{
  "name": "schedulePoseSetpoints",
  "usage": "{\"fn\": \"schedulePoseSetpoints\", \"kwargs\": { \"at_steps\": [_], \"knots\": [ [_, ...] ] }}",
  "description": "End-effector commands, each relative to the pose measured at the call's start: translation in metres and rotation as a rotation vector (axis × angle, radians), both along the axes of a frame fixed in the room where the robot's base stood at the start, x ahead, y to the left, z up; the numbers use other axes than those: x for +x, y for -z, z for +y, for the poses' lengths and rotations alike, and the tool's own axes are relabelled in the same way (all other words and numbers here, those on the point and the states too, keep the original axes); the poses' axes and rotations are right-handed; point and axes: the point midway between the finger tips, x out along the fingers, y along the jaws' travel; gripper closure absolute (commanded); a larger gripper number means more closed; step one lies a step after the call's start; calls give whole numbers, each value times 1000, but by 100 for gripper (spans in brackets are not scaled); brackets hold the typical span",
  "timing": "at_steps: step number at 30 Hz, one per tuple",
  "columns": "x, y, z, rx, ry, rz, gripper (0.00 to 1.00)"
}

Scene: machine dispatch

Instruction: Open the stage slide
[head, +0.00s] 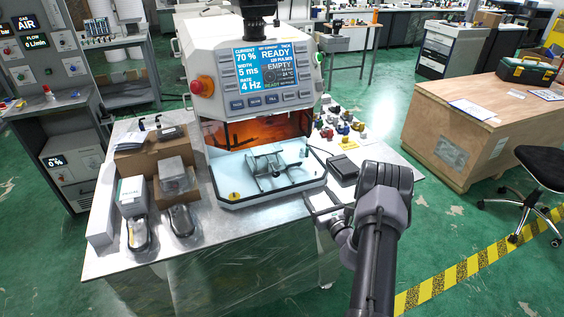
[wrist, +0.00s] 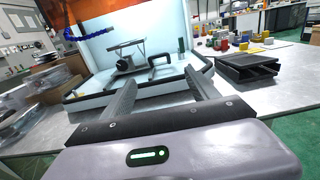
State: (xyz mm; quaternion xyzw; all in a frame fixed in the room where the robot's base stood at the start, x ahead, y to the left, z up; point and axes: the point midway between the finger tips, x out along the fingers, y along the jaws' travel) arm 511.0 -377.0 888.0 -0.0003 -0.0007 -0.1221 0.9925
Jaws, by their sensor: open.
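The stage slide (head: 263,160) is a small grey metal stage on the pale, black-edged bed of the machine (head: 250,65). In the wrist view the stage (wrist: 124,62) stands on the bed with a black bar handle (wrist: 163,66) beside it to the right. I cannot tell how far the slide is drawn out. My gripper (wrist: 160,88) is open, its two fingers pointing toward the bed with nothing between them. The handle shows beyond the gap and looks apart from the fingers. In the head view my gripper (head: 322,207) is low at the machine's front right corner.
The machine's screen (head: 262,68) reads READY and EMPTY. A red stop button (head: 202,86) is on its left. A black tray (head: 343,170) and several small coloured parts (head: 345,128) lie right of the bed.

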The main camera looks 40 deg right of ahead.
Motion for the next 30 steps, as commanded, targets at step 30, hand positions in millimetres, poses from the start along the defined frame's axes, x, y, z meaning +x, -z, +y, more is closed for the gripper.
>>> {"fn": "schedulePoseSetpoints", "kwargs": {
  "at_steps": [30],
  "knots": [
    [158,0,-34,1,-8,2,35]
  ]
}}
